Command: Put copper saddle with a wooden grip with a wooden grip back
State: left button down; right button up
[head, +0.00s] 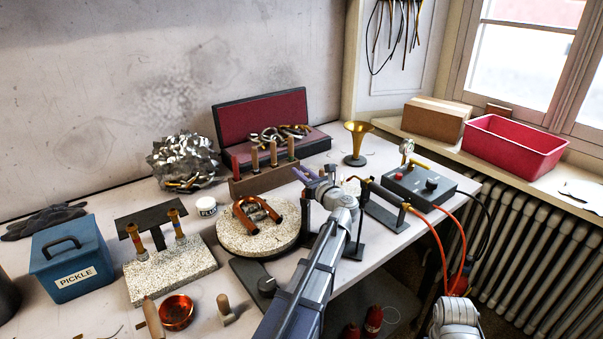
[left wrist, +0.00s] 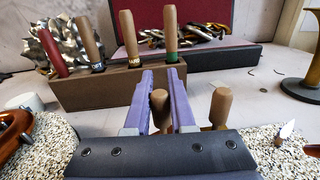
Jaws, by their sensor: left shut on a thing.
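My left gripper (head: 308,176), with purple fingers, is above the table just right of the round granular turntable (head: 228,236). In the left wrist view its fingers (left wrist: 164,98) are shut on a wooden grip (left wrist: 160,108). I take this as the copper saddle with a wooden grip; its copper part is hidden behind my gripper. A second wooden grip (left wrist: 220,106) stands just right of the fingers. A wooden rack (head: 262,178) with several upright handles is behind; it also shows in the left wrist view (left wrist: 100,92). My right gripper is out of view.
A bent copper tube (head: 276,211) lies on the turntable. A granular slab (head: 190,280), a blue pickle box (head: 70,268) and a copper cup (head: 177,312) are at the left.

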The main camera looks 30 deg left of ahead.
pick_arm(q)
jog(key=shift+f, duration=0.3)
jog(key=c, duration=0.7)
grip_release()
jog(key=shift+r, duration=0.1)
notch_tip(320, 180, up, 10)
jog(key=p, duration=0.9)
jog(key=shift+p, duration=0.35)
